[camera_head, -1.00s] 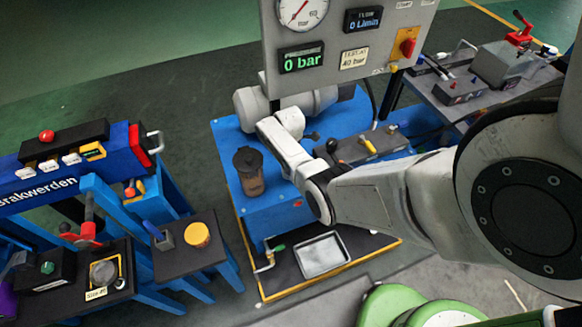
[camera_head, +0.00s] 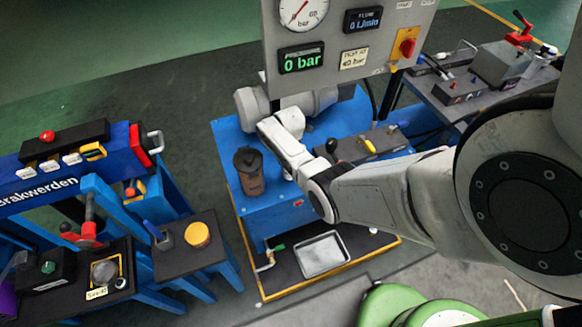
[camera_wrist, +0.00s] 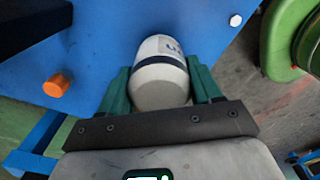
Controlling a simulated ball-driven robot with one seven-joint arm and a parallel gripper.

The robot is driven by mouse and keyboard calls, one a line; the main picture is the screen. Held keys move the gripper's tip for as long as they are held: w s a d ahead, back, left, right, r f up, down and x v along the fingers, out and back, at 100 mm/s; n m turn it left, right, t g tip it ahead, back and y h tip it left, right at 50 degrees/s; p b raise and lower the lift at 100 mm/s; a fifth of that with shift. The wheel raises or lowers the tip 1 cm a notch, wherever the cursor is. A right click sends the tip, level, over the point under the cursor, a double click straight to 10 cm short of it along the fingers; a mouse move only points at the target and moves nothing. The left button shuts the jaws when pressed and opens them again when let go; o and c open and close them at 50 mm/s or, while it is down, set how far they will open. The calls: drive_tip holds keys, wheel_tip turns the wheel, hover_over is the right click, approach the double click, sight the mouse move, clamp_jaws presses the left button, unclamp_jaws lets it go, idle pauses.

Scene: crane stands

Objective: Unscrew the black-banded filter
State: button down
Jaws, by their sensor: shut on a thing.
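The black-banded filter (camera_wrist: 160,58) is a white rounded canister with a dark band and some dark print. In the wrist view it stands out from a blue panel (camera_wrist: 95,50). My gripper (camera_wrist: 162,88) has green fingers on both sides of it and is shut on it. The filter's far end meets the blue surface near the top of the picture, and the joint there is not clearly visible. In the head view my arm hides most of the gripper and filter, beside the blue power unit (camera_head: 275,215).
A dark brown canister (camera_head: 249,172) stands on the blue unit, left of my arm. A gauge panel reading 0 bar (camera_head: 302,58) rises behind. A metal drip tray (camera_head: 322,254) lies below. Green drums (camera_head: 395,305) stand near the front. Work stands (camera_head: 185,245) are at left.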

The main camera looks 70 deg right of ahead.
drive_tip(key=shift+c, duration=0.7)
unclamp_jaws()
drive_tip(key=shift+c, duration=0.7)
